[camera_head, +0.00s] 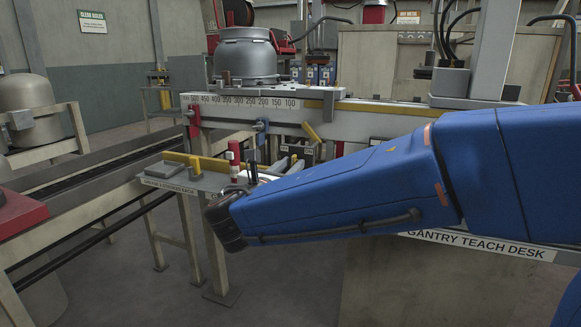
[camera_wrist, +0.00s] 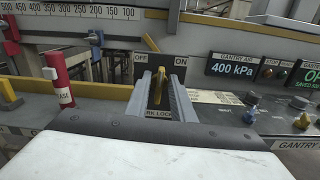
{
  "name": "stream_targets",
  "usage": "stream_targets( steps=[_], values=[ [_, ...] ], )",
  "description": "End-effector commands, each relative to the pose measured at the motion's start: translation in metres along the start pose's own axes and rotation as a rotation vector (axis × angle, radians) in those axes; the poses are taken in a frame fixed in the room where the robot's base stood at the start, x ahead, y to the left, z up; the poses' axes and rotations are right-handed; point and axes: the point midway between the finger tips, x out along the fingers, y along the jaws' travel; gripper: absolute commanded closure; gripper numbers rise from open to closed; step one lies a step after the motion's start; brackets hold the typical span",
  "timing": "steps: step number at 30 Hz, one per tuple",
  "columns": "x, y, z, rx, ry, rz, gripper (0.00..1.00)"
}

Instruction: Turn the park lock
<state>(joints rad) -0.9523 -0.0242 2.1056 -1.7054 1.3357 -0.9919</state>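The park lock is a yellow lever (camera_wrist: 156,88) on the desk in the wrist view, with a partly covered label (camera_wrist: 158,114) below it reading "RK LOCK". An OFF plate (camera_wrist: 140,57) is behind it to the left and an ON plate (camera_wrist: 181,61) to the right. The lever's upper end leans slightly left, towards OFF. My gripper (camera_wrist: 162,80) is open, with one ribbed grey finger on each side of the lever. Gaps show between lever and fingers; I cannot tell whether either touches. In the head view my blue arm hides the lever and fingers.
A red and white cylinder (camera_wrist: 60,80) stands left of the fingers. A scaled beam (camera_head: 250,108) runs behind the desk.

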Motion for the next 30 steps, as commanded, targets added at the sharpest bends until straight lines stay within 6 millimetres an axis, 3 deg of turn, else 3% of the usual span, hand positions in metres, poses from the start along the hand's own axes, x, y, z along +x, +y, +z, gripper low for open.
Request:
stream_targets(
  steps=[11, 30],
  values=[
    [-0.0002, 0.0008, -0.0002, -0.086, 0.0, 0.0, 1.0],
    [-0.0003, 0.0054, -0.002, -0.609, 0.0, 0.0, 1.0]
  ],
)
